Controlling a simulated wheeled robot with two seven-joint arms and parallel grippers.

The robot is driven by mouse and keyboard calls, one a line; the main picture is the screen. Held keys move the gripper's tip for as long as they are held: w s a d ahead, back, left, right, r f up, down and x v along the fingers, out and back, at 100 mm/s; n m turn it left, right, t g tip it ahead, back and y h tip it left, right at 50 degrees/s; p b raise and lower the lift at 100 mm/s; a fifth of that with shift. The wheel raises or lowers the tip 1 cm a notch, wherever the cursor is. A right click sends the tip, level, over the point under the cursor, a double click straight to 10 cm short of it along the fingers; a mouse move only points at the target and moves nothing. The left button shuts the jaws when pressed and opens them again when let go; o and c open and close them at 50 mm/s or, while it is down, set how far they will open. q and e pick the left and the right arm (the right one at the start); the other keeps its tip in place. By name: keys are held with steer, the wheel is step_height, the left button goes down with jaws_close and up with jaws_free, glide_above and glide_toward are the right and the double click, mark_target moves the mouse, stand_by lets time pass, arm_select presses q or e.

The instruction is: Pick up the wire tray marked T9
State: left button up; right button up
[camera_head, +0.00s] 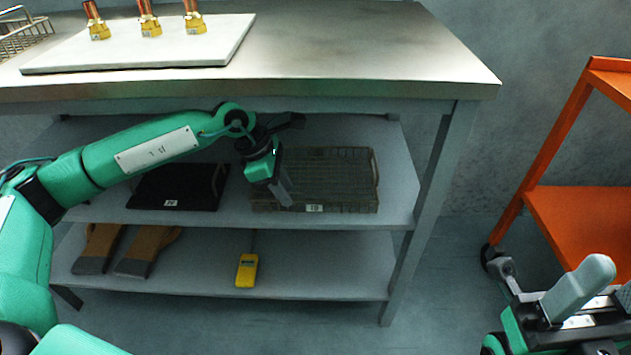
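A dark wire tray (345,182) lies flat on the middle shelf of the steel table, right of centre. A small pale label (314,208) sits on its front edge, too small to read surely. My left gripper (284,192) reaches in under the tabletop and points down at the tray's left part, covering some of it. Its fingers overlap in the view, so I cannot tell whether they are apart or touch the tray. My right gripper (603,286) is at the bottom right corner, open and empty, far from the tray.
A black tray (180,188) with a label lies left on the same shelf. An orange cart (580,220) stands at right.

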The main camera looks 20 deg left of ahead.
mark_target(313, 201)
arm_select(q)
steer(key=d, duration=0.2)
steer(key=w+d+b, duration=0.1)
steer(key=d, duration=0.1)
steer(key=shift+d, duration=0.15)
steer(key=shift+b+x, duration=0.35)
steer(key=shift+x, duration=0.85)
steer(key=shift+w+d+f, duration=0.15)
steer(key=shift+w+f, duration=0.05)
steer(key=shift+f, duration=0.1)
jaws_close()
